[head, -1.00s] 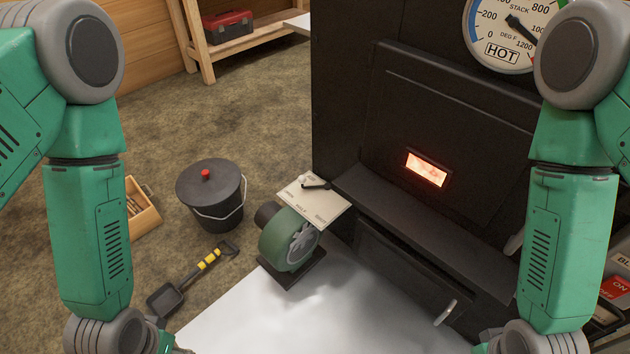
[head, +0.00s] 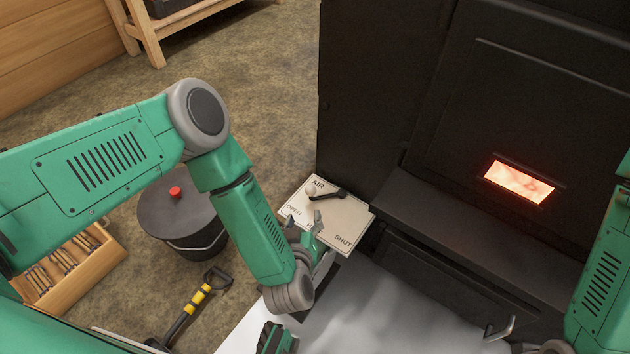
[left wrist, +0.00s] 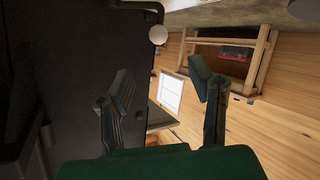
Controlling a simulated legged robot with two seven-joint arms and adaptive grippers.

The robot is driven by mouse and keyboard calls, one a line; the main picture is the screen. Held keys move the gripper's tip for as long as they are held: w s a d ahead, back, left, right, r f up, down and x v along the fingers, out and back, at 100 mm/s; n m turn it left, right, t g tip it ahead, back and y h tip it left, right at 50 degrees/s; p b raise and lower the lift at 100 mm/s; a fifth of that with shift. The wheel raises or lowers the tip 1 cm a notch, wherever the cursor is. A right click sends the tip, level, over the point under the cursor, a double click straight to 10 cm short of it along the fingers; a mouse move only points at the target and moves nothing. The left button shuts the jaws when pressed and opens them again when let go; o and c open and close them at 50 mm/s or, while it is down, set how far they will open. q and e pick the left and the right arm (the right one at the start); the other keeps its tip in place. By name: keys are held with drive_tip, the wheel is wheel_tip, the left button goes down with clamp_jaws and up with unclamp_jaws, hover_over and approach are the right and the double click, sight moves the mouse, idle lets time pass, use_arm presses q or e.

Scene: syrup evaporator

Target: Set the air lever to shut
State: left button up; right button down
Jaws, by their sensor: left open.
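The air lever (head: 328,195) is a black bar with a pale round knob, on a cream plate (head: 345,222) marked AIR, OPEN and SHUT. The knob lies at the plate's left side, near OPEN and away from SHUT. My left gripper (head: 304,219) is open and empty, at the plate's near left edge, just short of the knob in the head view. In the left wrist view the pale knob (left wrist: 158,35) shows beyond the gap between my two spread fingers (left wrist: 158,78).
The black firebox (head: 480,130) with a glowing window stands right of the plate, its ledge (head: 450,220) close by. A lidded black bucket (head: 180,215), a wooden box (head: 70,265) and a shovel (head: 195,305) are on the floor to the left.

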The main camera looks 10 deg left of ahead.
sight(308, 193)
use_arm(q)
drive_tip(key=x, duration=0.1)
drive_tip(key=b+x, duration=0.1)
drive_tip(key=x, duration=0.1)
drive_tip(key=b+x, duration=0.1)
drive_tip(key=x, duration=0.1)
drive_tip(key=shift+w+d, duration=0.1)
drive_tip(key=shift+d, duration=0.3)
drive_tip(key=b+x, duration=0.1)
drive_tip(key=x, duration=0.1)
drive_tip(key=b+x, duration=0.1)
drive_tip(key=x, duration=0.2)
drive_tip(key=a+b+x, duration=0.1)
drive_tip(key=x, duration=0.1)
drive_tip(key=shift+w+a+f, duration=0.1)
drive_tip(key=shift+w+a, duration=0.05)
drive_tip(key=shift+w+b, duration=0.3)
drive_tip(key=shift+b, duration=0.05)
drive_tip(key=shift+w+d, duration=0.2)
drive_tip(key=shift+d, duration=0.2)
drive_tip(key=shift+a, duration=0.1)
use_arm(e)
wheel_tip(308, 193, down, 6)
drive_tip(key=d, duration=0.1)
drive_tip(key=shift+f, duration=0.2)
